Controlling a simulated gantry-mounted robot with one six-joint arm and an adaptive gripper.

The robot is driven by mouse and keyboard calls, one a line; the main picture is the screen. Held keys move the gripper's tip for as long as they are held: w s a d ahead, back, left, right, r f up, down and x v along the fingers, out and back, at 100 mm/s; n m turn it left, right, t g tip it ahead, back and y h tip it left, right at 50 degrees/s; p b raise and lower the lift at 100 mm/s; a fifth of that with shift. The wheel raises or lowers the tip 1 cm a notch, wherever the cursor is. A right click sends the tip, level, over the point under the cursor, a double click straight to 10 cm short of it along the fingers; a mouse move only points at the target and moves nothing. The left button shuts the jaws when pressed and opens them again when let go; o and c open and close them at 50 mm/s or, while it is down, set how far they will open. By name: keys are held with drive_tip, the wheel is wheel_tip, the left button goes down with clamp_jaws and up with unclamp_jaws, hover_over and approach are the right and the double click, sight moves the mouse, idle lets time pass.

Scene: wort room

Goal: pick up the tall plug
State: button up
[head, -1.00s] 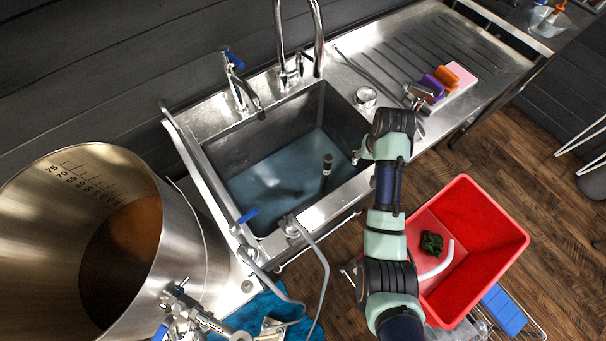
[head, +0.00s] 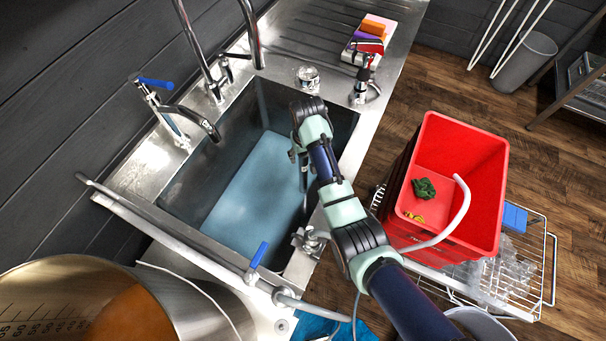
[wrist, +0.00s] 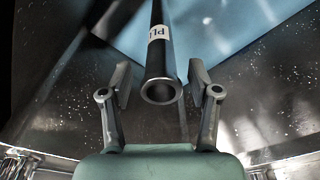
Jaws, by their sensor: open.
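The tall plug (wrist: 160,55) is a dark upright tube with a white label, partly readable as "PL". In the wrist view its open top end lies between my gripper's fingers, with a gap on each side. My gripper (wrist: 160,84) is open and holds nothing. In the head view my gripper (head: 298,154) is low over the right side of the steel sink (head: 180,190). There the plug is mostly hidden by my arm, and I cannot make it out clearly.
Taps with a blue lever (head: 155,84) stand along the left rim. A jar (head: 308,76) and sponges (head: 372,30) are on the drainboard side. A red crate (head: 460,150) is right, a steel kettle (head: 200,310) lower left.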

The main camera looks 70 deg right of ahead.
wheel_tip(320, 180, down, 2)
drive_tip(key=shift+w+f, duration=0.1)
drive_tip(key=shift+f, duration=0.15)
clamp_jaws()
drive_tip(key=shift+r, duration=0.1)
